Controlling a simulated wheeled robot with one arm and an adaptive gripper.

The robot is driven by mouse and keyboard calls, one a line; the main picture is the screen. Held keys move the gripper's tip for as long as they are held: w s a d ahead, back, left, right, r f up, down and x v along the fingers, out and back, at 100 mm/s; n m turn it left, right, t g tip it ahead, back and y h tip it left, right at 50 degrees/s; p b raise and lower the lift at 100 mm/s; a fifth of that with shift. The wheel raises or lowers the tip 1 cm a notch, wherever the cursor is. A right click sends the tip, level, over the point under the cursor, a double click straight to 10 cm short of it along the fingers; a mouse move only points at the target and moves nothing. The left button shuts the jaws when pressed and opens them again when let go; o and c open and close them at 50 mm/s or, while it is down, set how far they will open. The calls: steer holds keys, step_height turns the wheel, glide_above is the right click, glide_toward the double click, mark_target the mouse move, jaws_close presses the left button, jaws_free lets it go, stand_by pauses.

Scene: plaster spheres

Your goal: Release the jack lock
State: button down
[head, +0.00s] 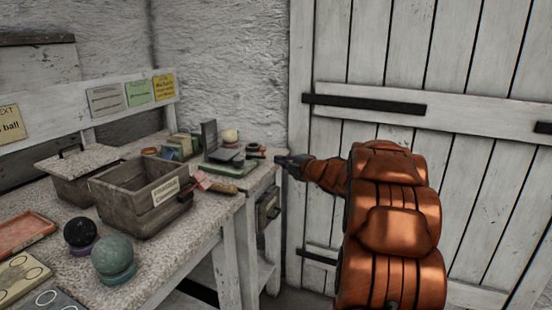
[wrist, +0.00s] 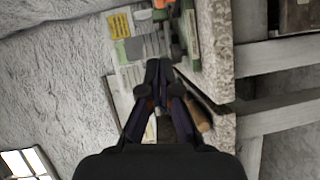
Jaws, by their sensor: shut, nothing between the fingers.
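My gripper (head: 284,160) is at the end of my orange-sleeved arm, at the right end of the bench near the wall corner. In the wrist view its dark fingers (wrist: 158,68) are together, with nothing between them. I cannot pick out a jack lock for certain. A dark upright device (head: 209,136) with a green base stands on the bench's far end, left of my gripper and apart from it in the head view. A dark metal box (head: 268,208) is fixed under the bench's right end, below my gripper. My fingers hide part of the bench in the wrist view.
The bench (head: 215,215) carries an open wooden crate (head: 120,207), a dark ball (head: 80,232), a grey-green ball (head: 112,256) and a pale ball (head: 230,136). A wooden-handled tool (head: 222,188) lies near the edge. A plank door (head: 460,190) stands to the right.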

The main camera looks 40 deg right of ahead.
steer(key=w, duration=0.6)
steer(key=w+a+f, duration=0.1)
steer(key=w, duration=0.2)
steer(key=shift+w, duration=0.1)
steer(key=shift+w+d+f, duration=0.15)
steer(key=shift+w+d, duration=0.45)
steer(key=shift+d, duration=0.1)
steer(key=shift+w+d+f, duration=0.15)
steer(key=shift+w+d, duration=0.45)
steer(key=shift+w, duration=0.1)
steer(key=shift+w+d+y+p, duration=0.1)
steer(key=shift+y+p, duration=0.4)
steer(key=shift+p, duration=0.45)
